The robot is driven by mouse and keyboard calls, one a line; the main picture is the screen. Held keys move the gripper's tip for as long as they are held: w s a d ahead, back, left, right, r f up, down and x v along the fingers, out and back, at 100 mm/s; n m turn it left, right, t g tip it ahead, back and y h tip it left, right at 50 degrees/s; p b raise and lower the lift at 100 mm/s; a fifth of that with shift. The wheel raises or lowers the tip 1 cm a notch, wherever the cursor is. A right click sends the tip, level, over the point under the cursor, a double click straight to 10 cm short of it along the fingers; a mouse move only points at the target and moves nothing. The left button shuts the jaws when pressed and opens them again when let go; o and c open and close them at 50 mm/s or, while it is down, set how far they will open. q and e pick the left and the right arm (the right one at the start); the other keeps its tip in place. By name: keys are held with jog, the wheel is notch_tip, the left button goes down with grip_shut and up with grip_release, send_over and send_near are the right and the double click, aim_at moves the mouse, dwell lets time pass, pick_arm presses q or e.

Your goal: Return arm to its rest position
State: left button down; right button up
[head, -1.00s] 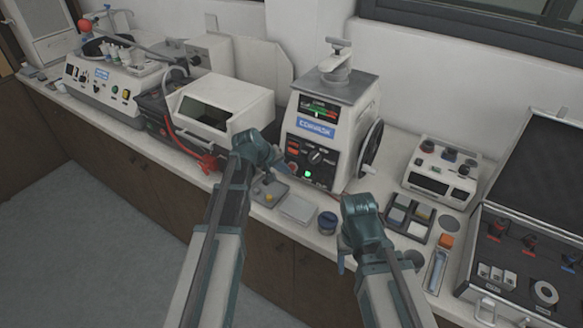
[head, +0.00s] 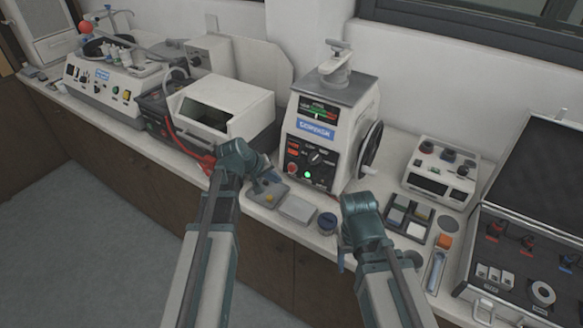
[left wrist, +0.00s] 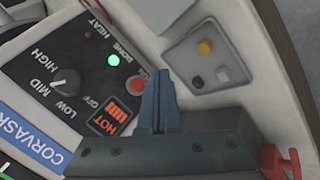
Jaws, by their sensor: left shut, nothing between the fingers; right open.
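My left gripper (head: 262,172) is in front of the mounting press (head: 330,125), above the front part of the bench. In the left wrist view its fingers (left wrist: 160,88) are shut with nothing between them, apart from the press panel behind them. The panel shows a lit green lamp (left wrist: 113,60), a black knob (left wrist: 66,80) and a red HOT indicator (left wrist: 109,113). My right gripper (head: 343,250) is lower right of the press, near the bench's front edge. It is open and partly hidden by its own wrist.
A sample tray (head: 409,218), a control box (head: 440,172) and an open case (head: 520,240) stand right. A white-hooded machine (head: 225,110) stands left.

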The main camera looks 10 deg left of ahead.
pick_arm(q)
jog(key=shift+s+a, duration=0.1)
jog(key=shift+s, duration=0.1)
jog(key=s+d+f+m+g, duration=0.1)
jog(key=s+d, duration=0.2)
jog(key=s+d+f+m+g+y, duration=0.1)
jog(key=s+d+m, duration=0.1)
jog(key=s+d, duration=0.1)
jog(key=s+d+f+m+g, duration=0.1)
jog(key=s+d+m, duration=0.1)
jog(key=s+d, duration=0.2)
jog(key=shift+d+g, duration=0.3)
jog(key=s+d+m+g+y, duration=0.2)
jog(key=s+d+m+y, duration=0.2)
jog(key=s, duration=0.7)
jog(key=shift+s+f+m+g, duration=0.3)
jog(key=shift+f+m, duration=0.1)
jog(key=shift+m, duration=0.1)
jog(key=c, duration=1.6)
grip_release()
jog(key=shift+d, duration=0.1)
